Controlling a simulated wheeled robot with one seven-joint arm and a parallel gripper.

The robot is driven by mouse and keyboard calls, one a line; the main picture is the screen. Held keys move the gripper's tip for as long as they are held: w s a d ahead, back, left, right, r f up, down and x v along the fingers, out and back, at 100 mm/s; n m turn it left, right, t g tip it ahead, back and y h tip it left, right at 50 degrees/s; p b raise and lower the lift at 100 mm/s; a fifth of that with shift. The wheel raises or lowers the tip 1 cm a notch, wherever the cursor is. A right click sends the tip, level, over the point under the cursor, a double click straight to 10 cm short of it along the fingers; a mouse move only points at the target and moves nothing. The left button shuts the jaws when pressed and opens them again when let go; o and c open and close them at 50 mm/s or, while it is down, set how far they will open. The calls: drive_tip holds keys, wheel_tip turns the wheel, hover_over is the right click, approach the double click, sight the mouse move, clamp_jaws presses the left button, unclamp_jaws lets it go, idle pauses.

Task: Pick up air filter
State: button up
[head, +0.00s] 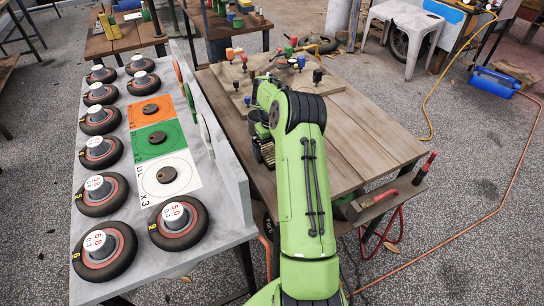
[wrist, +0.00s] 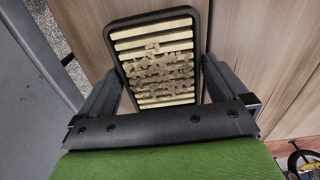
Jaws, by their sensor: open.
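The air filter has a dark rounded frame and cream pleats with grey-brown dirt across the middle. It fills the space between the jaws in the wrist view, where the air filter (wrist: 157,30) lies over the wooden table. My gripper (wrist: 162,70) is open, with one finger on each side of the filter. I cannot tell whether either finger touches it. The filter's near end is hidden behind the gripper's body. In the head view a small part of the air filter (head: 267,153) shows at the table's left edge, mostly hidden by my arm.
The wooden table (head: 365,130) has free room right of my arm. A board (head: 320,80) with several coloured knobs lies at its back. A grey bench (head: 225,205) with several wheels and coloured cards stands close on the left. A red-handled tool (head: 425,167) lies at the front right.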

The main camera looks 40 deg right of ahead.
drive_tip(key=shift+r, duration=0.1)
drive_tip(key=c, duration=0.9)
